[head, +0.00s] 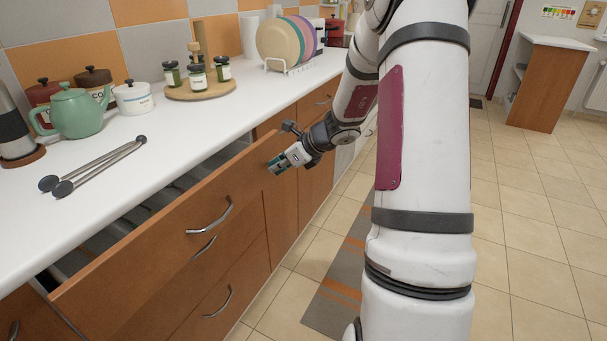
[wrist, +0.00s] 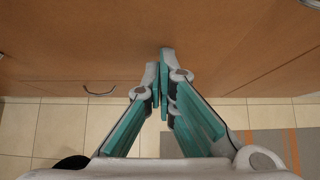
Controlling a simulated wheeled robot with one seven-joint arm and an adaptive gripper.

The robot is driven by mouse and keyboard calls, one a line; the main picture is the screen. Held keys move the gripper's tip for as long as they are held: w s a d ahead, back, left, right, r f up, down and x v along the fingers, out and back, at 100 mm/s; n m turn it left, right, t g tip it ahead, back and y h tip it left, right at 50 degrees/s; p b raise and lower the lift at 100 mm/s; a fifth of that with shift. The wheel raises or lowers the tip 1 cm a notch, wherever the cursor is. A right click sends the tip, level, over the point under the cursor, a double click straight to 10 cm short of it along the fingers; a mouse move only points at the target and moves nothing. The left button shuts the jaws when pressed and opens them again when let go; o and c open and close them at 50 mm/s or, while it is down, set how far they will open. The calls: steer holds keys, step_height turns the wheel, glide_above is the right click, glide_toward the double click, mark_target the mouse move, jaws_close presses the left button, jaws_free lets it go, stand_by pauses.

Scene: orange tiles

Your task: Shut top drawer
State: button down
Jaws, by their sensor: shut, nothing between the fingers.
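The top drawer (head: 165,235) is pulled out of the wooden counter unit in the head view. Its orange-brown front has a curved metal handle (head: 209,216), and part of its inside shows behind the front. My gripper (head: 275,165) is near the right end of this drawer front, beside its upper corner. In the wrist view, the teal fingers (wrist: 164,75) are together and empty, pointing at a brown wooden front (wrist: 220,40). I cannot tell whether the fingertips touch the wood.
Lower drawers (head: 222,290) below look shut. The white countertop (head: 150,160) above holds a green teapot (head: 77,112), long tongs (head: 95,165), jars on a round board (head: 200,93) and a plate rack (head: 290,66). Tiled floor (head: 520,180) is open to the right.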

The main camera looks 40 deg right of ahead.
steer(key=w+a, duration=0.1)
steer(key=w, duration=0.4)
steer(key=w+a, duration=0.1)
steer(key=w, duration=0.1)
steer(key=shift+w+a+p, duration=0.25)
steer(key=shift+a+p, duration=0.1)
steer(key=shift+p, duration=0.05)
steer(key=shift+w+a, duration=0.1)
steer(key=shift+w, duration=0.2)
steer(key=shift+a+r, duration=0.1)
